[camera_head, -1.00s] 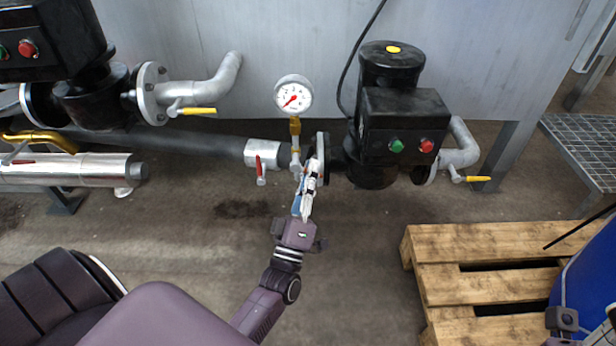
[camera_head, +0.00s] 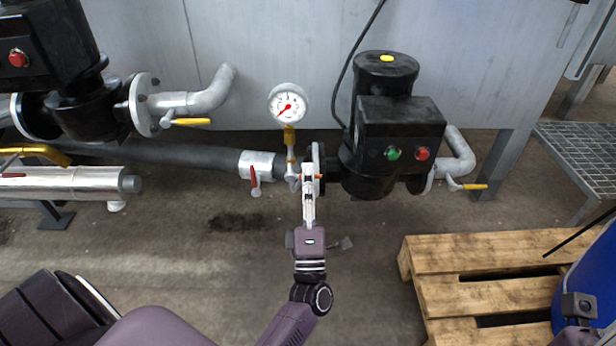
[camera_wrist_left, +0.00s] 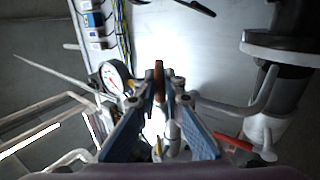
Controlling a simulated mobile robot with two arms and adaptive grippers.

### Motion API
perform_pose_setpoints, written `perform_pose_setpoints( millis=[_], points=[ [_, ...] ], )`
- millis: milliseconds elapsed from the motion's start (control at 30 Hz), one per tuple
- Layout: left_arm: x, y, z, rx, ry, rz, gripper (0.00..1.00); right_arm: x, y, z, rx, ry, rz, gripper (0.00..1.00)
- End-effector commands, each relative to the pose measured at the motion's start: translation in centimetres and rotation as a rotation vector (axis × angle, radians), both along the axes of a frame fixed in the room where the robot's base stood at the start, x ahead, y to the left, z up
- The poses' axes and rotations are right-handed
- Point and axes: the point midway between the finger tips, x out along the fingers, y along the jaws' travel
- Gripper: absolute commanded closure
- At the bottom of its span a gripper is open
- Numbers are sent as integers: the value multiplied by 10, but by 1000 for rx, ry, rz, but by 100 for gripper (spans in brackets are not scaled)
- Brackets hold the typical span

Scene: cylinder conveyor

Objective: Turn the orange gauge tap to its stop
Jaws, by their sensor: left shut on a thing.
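The orange tap (camera_head: 312,178) is a small lever below the pressure gauge (camera_head: 289,103), in front of the pipe flange in the head view. In the left wrist view the tap's narrow orange-brown handle (camera_wrist_left: 158,78) stands upright between my fingertips. My left gripper (camera_head: 308,184) reaches up to it from below and is shut on it; it also shows in the left wrist view (camera_wrist_left: 160,98). The fingers hide part of the tap. The gauge has a white dial and a red needle and sits on a brass stem. My right gripper's fingers are not in view.
A red-handled valve (camera_head: 254,174) is just left of my gripper. A black pump (camera_head: 398,135) with green and red buttons is close on the right. A wooden pallet (camera_head: 440,252) and a blue drum (camera_head: 590,280) stand at lower right. Floor between is clear.

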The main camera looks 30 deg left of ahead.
Motion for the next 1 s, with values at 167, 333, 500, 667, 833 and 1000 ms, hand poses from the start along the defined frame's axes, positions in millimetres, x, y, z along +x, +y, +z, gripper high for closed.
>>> perform_pose_setpoints(
  millis=[167,333,500,667,833,1000],
  points=[
    [-1,1,0,-7,-4,1,100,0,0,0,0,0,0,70],
    [-1,1,1,-6,-5,1,88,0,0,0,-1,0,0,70],
    [0,1,1,-4,-4,1,83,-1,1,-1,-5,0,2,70],
    [-1,0,0,-3,-2,0,83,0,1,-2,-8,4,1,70],
    [-11,-7,-10,-4,2,0,83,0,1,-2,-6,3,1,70],
    [-36,-23,-30,-3,4,-1,83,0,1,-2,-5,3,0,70]
  ],
)
